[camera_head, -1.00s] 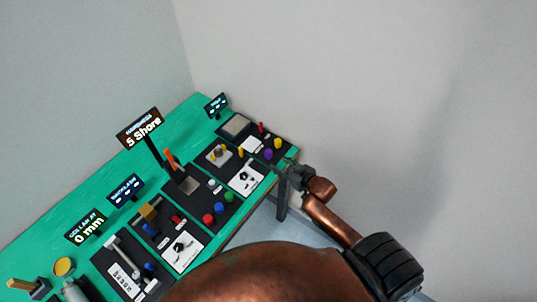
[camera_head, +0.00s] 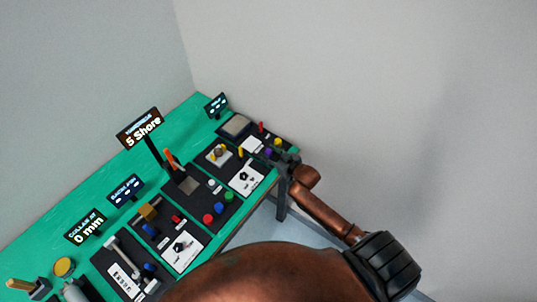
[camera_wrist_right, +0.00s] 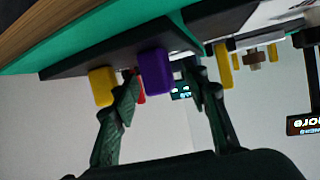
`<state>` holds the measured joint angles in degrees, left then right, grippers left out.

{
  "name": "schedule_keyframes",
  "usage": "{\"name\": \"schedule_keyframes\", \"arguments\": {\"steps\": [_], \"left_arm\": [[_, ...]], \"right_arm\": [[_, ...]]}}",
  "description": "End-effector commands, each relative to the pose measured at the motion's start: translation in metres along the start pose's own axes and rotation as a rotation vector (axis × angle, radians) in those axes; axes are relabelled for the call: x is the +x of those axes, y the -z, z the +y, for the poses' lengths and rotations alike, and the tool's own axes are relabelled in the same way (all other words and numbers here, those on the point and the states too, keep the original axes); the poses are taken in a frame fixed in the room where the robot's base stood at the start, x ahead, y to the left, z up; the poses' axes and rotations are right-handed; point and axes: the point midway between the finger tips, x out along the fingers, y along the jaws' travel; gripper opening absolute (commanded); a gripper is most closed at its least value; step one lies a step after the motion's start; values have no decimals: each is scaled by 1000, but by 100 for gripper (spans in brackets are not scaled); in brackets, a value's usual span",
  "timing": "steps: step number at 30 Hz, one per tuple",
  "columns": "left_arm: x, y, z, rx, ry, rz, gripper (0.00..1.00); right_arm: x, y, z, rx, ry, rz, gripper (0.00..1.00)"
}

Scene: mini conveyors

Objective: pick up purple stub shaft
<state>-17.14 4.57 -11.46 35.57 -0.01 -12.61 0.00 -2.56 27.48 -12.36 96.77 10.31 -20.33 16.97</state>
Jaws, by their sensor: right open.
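The purple stub shaft (camera_wrist_right: 154,72) stands on a black mat (camera_wrist_right: 110,55) and shows between the two fingers of my right gripper (camera_wrist_right: 160,85) in the right wrist view. The fingers are apart, one on each side of it in the picture; I cannot tell whether they touch it. In the head view the purple shaft (camera_head: 268,154) is partly covered by my right gripper (camera_head: 279,159) at the table's right edge. My left gripper is not in view.
A yellow piece (camera_wrist_right: 103,86) is close to one right finger, and a red piece is partly hidden behind that finger. Another yellow piece (camera_wrist_right: 224,65) stands on the other side. Several stations with small parts and signs line the green table (camera_head: 185,128).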

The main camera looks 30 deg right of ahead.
Motion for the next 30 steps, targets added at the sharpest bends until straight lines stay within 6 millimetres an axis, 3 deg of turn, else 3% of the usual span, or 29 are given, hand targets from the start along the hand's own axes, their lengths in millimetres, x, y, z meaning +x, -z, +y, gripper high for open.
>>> {"name": "schedule_keyframes", "arguments": {"steps": [3, 21, 30], "left_arm": [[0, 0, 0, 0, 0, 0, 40], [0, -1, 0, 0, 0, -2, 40], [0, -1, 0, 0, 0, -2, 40]], "right_arm": [[0, 0, 0, 0, 0, 0, 41], [0, 0, 0, 0, 0, 0, 0], [-1, 1, 0, 0, 0, 1, 0]]}}
